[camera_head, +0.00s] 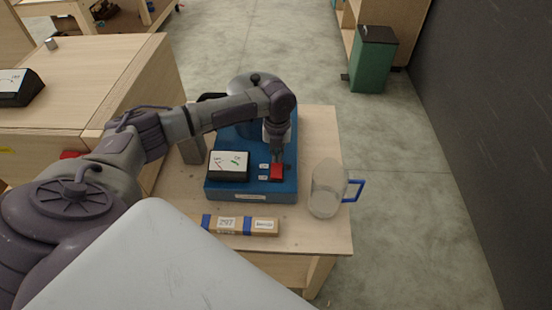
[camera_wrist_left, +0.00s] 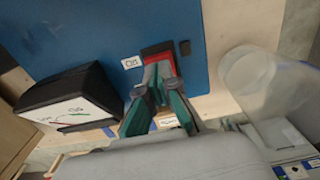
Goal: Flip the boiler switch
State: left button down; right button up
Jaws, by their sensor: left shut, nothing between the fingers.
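The boiler's blue base (camera_head: 250,188) stands on a wooden table. Its red switch (camera_head: 277,173) sits near the base's front right, beside two small white labels. In the wrist view the red switch (camera_wrist_left: 158,48) shows just beyond my fingertips, partly hidden by them. My left gripper (camera_head: 277,160) is shut and empty, pointing down at the switch; its fingers also show in the wrist view (camera_wrist_left: 158,75). I cannot tell whether the fingertips touch the switch. A dial gauge (camera_head: 229,166) is left of the switch. My right gripper is not in view.
A clear pitcher with a blue handle (camera_head: 327,190) stands close to the right of the base. A labelled wooden block with blue bands (camera_head: 240,226) lies in front. Another wooden table (camera_head: 90,75) is at left; a green bin (camera_head: 373,60) stands on the floor behind.

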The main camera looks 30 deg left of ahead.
pick_arm(q)
jog(key=shift+f+b, duration=0.55)
jog(key=shift+f, duration=0.65)
jog(key=shift+r, duration=0.1)
dwell(0.4)
notch_tip(320, 180, up, 7)
jog(key=p, duration=0.7)
dwell(0.4)
